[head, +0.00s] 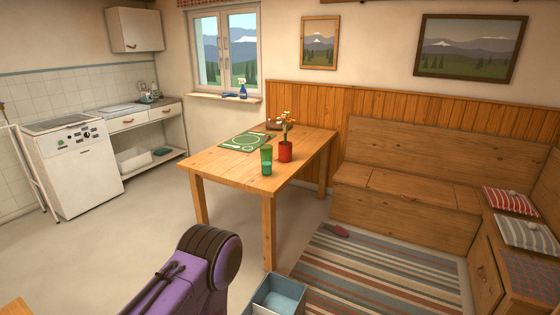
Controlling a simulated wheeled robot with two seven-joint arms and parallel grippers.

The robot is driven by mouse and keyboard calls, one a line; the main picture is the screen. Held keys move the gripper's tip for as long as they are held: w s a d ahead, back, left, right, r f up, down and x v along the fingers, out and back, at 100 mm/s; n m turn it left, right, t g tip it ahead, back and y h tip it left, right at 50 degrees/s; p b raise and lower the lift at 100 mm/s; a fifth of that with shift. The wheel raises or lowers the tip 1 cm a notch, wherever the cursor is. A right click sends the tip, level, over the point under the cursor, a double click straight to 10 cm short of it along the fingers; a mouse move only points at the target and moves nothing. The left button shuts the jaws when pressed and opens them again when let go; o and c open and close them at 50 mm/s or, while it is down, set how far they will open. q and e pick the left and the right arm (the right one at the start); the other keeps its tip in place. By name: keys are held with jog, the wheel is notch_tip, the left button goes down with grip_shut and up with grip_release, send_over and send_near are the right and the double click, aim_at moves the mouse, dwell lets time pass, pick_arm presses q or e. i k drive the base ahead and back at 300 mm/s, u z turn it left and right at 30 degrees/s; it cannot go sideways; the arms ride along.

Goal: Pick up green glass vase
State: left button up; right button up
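A green glass vase (266,160) stands upright on the wooden table (222,171), near its front right part. It is just left of a red pot (285,151) with flowers, with a small gap or slight overlap in view. A purple arm link of mine rises at the bottom centre, well in front of the table. Neither of my grippers shows in the head view.
A green place mat (244,142) lies behind the vase on the table. A blue-grey open box (274,297) stands on the floor in front. A wooden corner bench (405,205) stands right of the table, with a striped rug (375,270) before it. Floor left of the table is clear.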

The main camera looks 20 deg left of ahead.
aim_at(267, 161)
jog(key=i, duration=1.3)
jog(key=z, duration=0.3)
jog(key=i, duration=2.05)
jog(key=u, duration=2.5)
jog(key=i, duration=0.25)
jog(key=u, duration=1.35)
